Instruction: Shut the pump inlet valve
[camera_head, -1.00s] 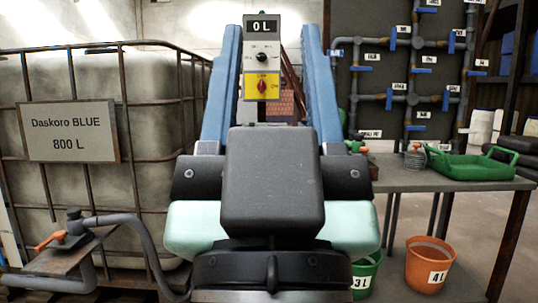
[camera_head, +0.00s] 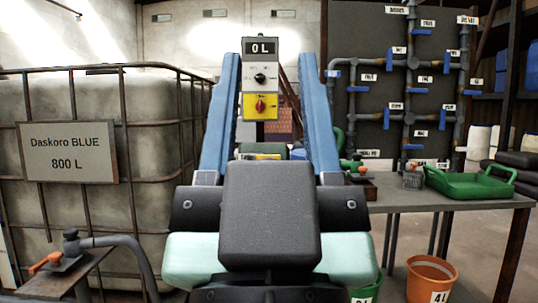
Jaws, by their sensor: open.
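My gripper (camera_head: 270,62) is seen from behind, with two blue fingers spread wide apart and nothing visible between them in their grip. A pipe panel (camera_head: 345,110) stands at the back right, with grey pipes and several blue valve handles, one of them a lever (camera_head: 358,89) near its left side. Their small labels are too blurred to read, so I cannot tell which is the pump inlet valve. An orange-handled valve (camera_head: 45,262) sits on a grey hose at the lower left. My gripper appears apart from all these valves.
A control box (camera_head: 261,75) reading 0 L shows between my fingers. A caged tank (camera_head: 150,130) labelled Daskoro BLUE, 800 L, fills the left. A table (camera_head: 440,202) with a green tray (camera_head: 468,184) stands right, with an orange bucket (camera_head: 430,275) below. Floor shows at far right.

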